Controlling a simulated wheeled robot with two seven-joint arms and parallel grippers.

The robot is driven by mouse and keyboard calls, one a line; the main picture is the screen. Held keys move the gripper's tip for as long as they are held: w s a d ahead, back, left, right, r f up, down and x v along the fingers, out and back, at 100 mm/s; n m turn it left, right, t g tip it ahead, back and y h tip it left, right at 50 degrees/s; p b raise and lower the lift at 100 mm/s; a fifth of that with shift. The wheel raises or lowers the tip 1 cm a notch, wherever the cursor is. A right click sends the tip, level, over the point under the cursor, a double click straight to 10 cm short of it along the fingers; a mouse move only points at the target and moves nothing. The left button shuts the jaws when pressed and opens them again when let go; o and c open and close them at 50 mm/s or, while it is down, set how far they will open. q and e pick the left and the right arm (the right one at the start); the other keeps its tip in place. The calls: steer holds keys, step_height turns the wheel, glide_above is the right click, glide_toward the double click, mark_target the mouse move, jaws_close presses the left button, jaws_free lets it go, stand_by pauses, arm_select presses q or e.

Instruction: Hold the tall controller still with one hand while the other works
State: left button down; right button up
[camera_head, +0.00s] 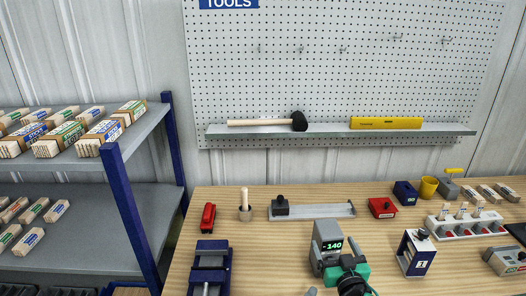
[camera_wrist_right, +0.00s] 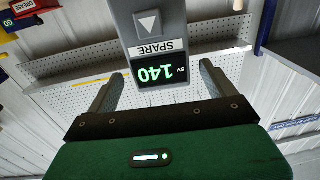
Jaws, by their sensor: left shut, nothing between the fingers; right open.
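In the right wrist view the controller (camera_wrist_right: 150,45) appears upside down, with a SPARE label and an arrow button. My right gripper (camera_head: 342,271), green and black, is close in front of it. Its fingers (camera_wrist_right: 156,90) are open on either side of the controller, with visible gaps. My left gripper (camera_head: 312,292) shows only as a small grey tip at the bottom edge, shut and empty, below the controller.
A blue vise (camera_head: 210,268) stands to the left. A blue-and-white box (camera_head: 416,252) and a white strip with several knobs (camera_head: 465,225) stand to the right. A grey rail (camera_head: 315,210) lies behind. Shelves with wrapped stick bundles (camera_head: 60,138) are at the left.

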arm_select(q)
step_height(320, 180, up, 3)
steer(key=p, duration=0.3)
steer(key=shift+r, duration=0.15)
arm_select(e)
steer(key=s+d+r, duration=0.1)
steer(key=s+r, duration=0.3)
steer(key=s, duration=0.9)
steer(key=shift+s+d, duration=0.15)
steer(key=shift+d, duration=0.05)
